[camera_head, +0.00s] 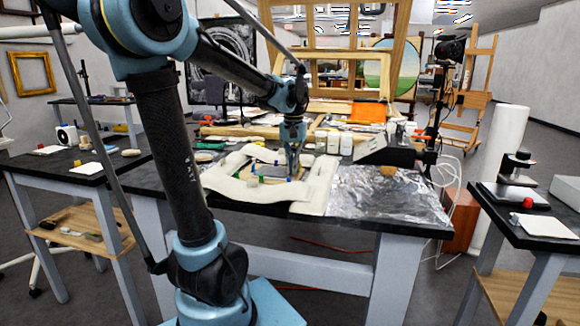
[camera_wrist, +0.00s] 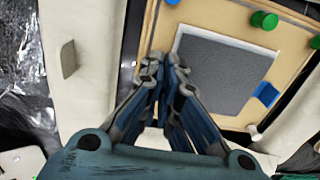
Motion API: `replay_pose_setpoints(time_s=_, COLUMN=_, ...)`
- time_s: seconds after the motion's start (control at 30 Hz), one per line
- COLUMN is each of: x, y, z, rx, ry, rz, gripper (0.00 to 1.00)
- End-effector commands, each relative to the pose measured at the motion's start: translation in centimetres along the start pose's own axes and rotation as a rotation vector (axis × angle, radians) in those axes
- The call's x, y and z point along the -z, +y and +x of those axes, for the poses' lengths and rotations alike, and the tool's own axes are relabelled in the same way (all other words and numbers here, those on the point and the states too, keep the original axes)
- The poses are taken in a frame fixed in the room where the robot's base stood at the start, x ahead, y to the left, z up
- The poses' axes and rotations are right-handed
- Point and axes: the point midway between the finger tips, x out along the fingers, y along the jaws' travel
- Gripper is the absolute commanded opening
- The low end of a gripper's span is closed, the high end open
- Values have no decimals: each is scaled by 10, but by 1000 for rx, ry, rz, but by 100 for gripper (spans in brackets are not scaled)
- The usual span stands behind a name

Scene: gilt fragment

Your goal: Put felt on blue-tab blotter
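A dark grey square sheet that looks like felt (camera_wrist: 222,72) lies on a tan board (camera_wrist: 290,50) in the wrist view, with a white edge along its top and left side. A blue tab (camera_wrist: 266,93) is at its right edge, and a green tab (camera_wrist: 264,20) is beyond its top. I cannot tell whether the white edge belongs to a blotter under the sheet. My gripper (camera_wrist: 165,68) is over the sheet's left edge, fingertips together. Nothing is visibly held, though a thin thing between the tips could be hidden. In the head view my gripper (camera_head: 292,174) points down at the board.
Cream padding (camera_head: 317,185) surrounds the board on the dark worktable. Crumpled foil (camera_head: 395,197) covers the table's right part. White jars (camera_head: 333,142) and a grey instrument (camera_head: 386,148) stand behind. A small grey piece (camera_wrist: 68,59) rests on the padding. Side tables stand left and right.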

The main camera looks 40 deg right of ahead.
Motion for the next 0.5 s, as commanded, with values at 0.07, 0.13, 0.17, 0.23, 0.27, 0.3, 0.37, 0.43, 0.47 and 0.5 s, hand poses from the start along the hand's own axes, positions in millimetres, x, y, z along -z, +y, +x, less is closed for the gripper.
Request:
replay_pose_setpoints(time_s=0.07, x=0, y=0, z=0, rx=0, ry=0, rz=0, gripper=0)
replay_pose_setpoints(time_s=0.13, x=0, y=0, z=0, rx=0, ry=0, rz=0, gripper=0)
replay_pose_setpoints(time_s=0.17, x=0, y=0, z=0, rx=0, ry=0, rz=0, gripper=0)
replay_pose_setpoints(time_s=0.23, x=0, y=0, z=0, rx=0, ry=0, rz=0, gripper=0)
replay_pose_setpoints(time_s=0.27, x=0, y=0, z=0, rx=0, ry=0, rz=0, gripper=10)
replay_pose_setpoints(time_s=0.3, x=0, y=0, z=0, rx=0, ry=0, rz=0, gripper=19)
replay_pose_setpoints(time_s=0.37, x=0, y=0, z=0, rx=0, ry=0, rz=0, gripper=28)
replay_pose_setpoints(time_s=0.43, x=0, y=0, z=0, rx=0, ry=0, rz=0, gripper=28)
replay_pose_setpoints(time_s=0.47, x=0, y=0, z=0, rx=0, ry=0, rz=0, gripper=28)
replay_pose_setpoints(time_s=0.5, x=0, y=0, z=0, rx=0, ry=0, rz=0, gripper=28)
